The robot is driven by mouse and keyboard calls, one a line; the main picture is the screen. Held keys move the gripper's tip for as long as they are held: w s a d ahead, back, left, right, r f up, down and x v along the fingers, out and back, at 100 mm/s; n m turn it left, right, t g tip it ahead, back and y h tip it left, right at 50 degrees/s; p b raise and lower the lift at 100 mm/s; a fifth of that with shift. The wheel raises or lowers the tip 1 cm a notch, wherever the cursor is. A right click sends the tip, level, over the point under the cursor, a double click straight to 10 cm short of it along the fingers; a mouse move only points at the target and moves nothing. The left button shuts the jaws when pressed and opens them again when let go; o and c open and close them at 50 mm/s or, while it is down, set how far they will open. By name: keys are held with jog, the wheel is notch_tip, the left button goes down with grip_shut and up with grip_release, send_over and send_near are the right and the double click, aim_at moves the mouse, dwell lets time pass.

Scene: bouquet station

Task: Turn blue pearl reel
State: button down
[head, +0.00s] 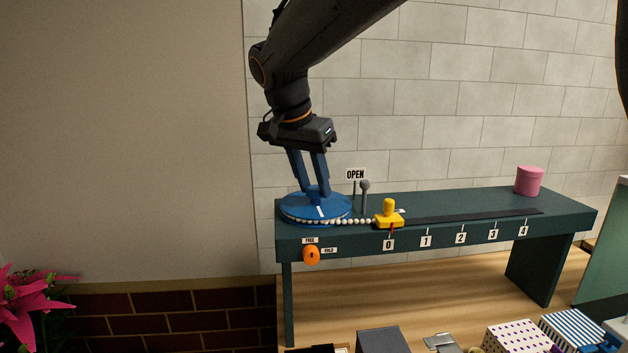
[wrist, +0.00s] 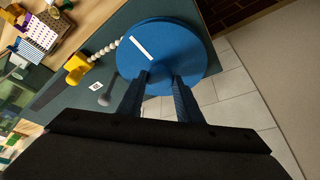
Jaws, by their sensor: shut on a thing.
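The blue pearl reel (head: 292,209) is a flat round disc with a white line on its top, at the left end of a dark green bench. My gripper (head: 317,190) points down over it, with its fingers shut on the reel's central part, which the fingers largely hide. In the wrist view the reel (wrist: 180,45) shows its white line toward the upper left, and my gripper (wrist: 163,78) reaches its middle. A string of white pearls (head: 350,221) runs from the reel to a yellow slider (head: 389,216) at the 0 mark.
A grey lever (head: 364,195) stands by the OPEN sign (head: 355,174), close right of my gripper. An orange knob (head: 311,255) labelled FREE and HOLD is on the bench front. A pink cylinder (head: 529,181) stands at the right end. Patterned boxes (head: 517,338) are below.

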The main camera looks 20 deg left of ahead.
aim_at(304, 208)
jog(key=shift+m, duration=0.4)
jog(key=c, duration=1.3)
grip_release()
jog(key=shift+o, duration=0.2)
jog(key=b+v, duration=0.2)
jog(key=v, duration=0.5)
jog(key=shift+a+r, duration=0.2)
jog(key=shift+r, duration=0.2)
jog(key=shift+s, duration=0.1)
